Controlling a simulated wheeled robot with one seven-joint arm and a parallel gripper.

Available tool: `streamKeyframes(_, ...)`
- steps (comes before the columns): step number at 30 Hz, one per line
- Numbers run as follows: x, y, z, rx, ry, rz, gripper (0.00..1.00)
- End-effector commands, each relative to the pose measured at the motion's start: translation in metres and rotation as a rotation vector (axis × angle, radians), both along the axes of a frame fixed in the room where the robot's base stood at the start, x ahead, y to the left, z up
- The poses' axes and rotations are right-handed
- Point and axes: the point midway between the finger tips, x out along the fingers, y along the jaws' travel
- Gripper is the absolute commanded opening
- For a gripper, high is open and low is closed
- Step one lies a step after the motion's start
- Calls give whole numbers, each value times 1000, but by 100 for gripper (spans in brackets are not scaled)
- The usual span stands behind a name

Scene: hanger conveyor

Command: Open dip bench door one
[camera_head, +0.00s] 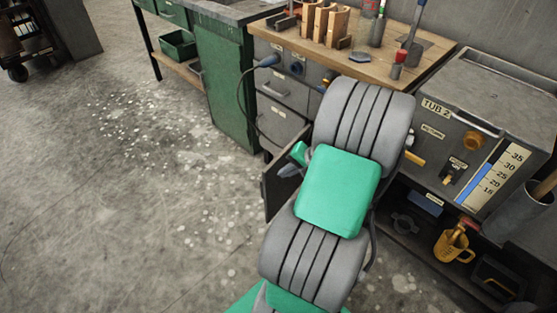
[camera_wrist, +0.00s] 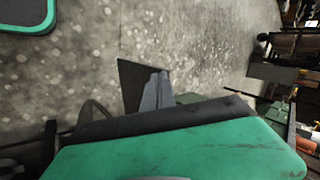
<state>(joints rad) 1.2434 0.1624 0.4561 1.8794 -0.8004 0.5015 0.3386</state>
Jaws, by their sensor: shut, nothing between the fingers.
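A dark door panel (camera_head: 277,183) stands out from the bench front at the centre of the head view, swung open and seen nearly edge-on. It also shows in the wrist view as a dark upright panel (camera_wrist: 133,82) against the floor. My gripper (camera_head: 289,169) is beside the panel's inner face, largely hidden behind my arm. In the wrist view its grey fingers (camera_wrist: 154,92) are together and empty, close against the panel; I cannot tell whether they touch it. The door's handle and hinge are hidden.
A grey tub unit (camera_head: 485,130) marked TUB 2 stands at right, above an open shelf with a yellow jug (camera_head: 455,243). A wood-topped bench (camera_head: 420,60) with drawers and a green cabinet (camera_head: 226,85) stand behind. The speckled floor (camera_head: 130,200) at left is clear.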

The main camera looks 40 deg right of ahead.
Motion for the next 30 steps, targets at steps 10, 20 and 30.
streamKeyframes(10,-29,-56,-11,98,-123,-218,0)
streamKeyframes(20,21,-45,-60,97,-121,-214,0)
streamKeyframes(30,69,-35,-71,94,-121,-215,0)
